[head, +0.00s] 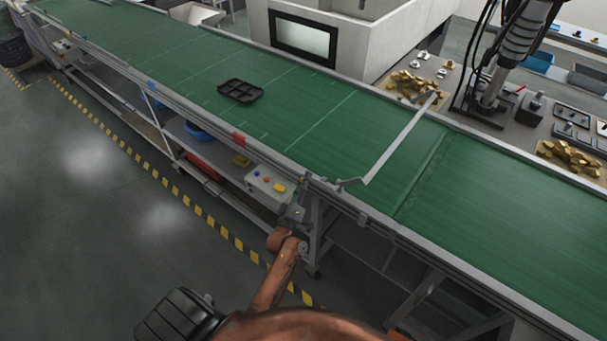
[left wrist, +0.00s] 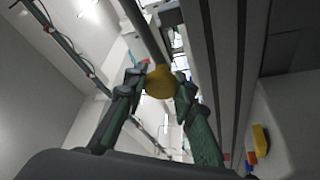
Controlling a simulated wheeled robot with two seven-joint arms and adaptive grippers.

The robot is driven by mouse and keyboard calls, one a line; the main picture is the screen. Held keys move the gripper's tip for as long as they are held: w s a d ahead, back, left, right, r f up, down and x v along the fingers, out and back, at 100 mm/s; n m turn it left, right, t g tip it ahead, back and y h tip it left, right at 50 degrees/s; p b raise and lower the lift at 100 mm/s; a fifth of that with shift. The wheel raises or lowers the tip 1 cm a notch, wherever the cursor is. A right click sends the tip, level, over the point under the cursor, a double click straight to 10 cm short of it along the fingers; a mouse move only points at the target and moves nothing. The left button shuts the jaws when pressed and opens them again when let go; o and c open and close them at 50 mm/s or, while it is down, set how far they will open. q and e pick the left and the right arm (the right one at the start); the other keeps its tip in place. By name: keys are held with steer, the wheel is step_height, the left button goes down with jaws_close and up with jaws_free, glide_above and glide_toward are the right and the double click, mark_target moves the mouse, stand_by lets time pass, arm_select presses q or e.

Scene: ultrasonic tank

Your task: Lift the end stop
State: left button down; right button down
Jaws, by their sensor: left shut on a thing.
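The end stop (head: 402,138) is a thin pale metal bar across the green conveyor belt, with a bent end at the near rail. I cannot tell whether it touches the belt. My left gripper (head: 297,207) is at the near side of the conveyor, beside the control box and left of the bar's near end. In the left wrist view, my left gripper (left wrist: 160,85) has its two fingers shut on a yellow knob (left wrist: 160,80) at the end of a grey rod (left wrist: 146,35). The rod's link to the bar is hidden. My right gripper is not in view.
A black divided tray (head: 240,91) lies on the belt (head: 300,105), upstream or downstream of the bar. A control box (head: 268,187) with coloured buttons hangs on the near side. Brass-coloured parts (head: 412,84) lie on the bench behind. The belt around the bar is clear.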

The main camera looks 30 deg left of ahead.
arm_select(q)
steer(key=shift+f+n+g+p, duration=0.3)
steer(key=shift+f+n, duration=0.4)
steer(key=shift+f, duration=0.1)
steer(key=c, duration=1.6)
jaws_free()
steer(key=v, duration=1.2)
steer(key=shift+d, duration=0.15)
steer(key=shift+f, duration=0.1)
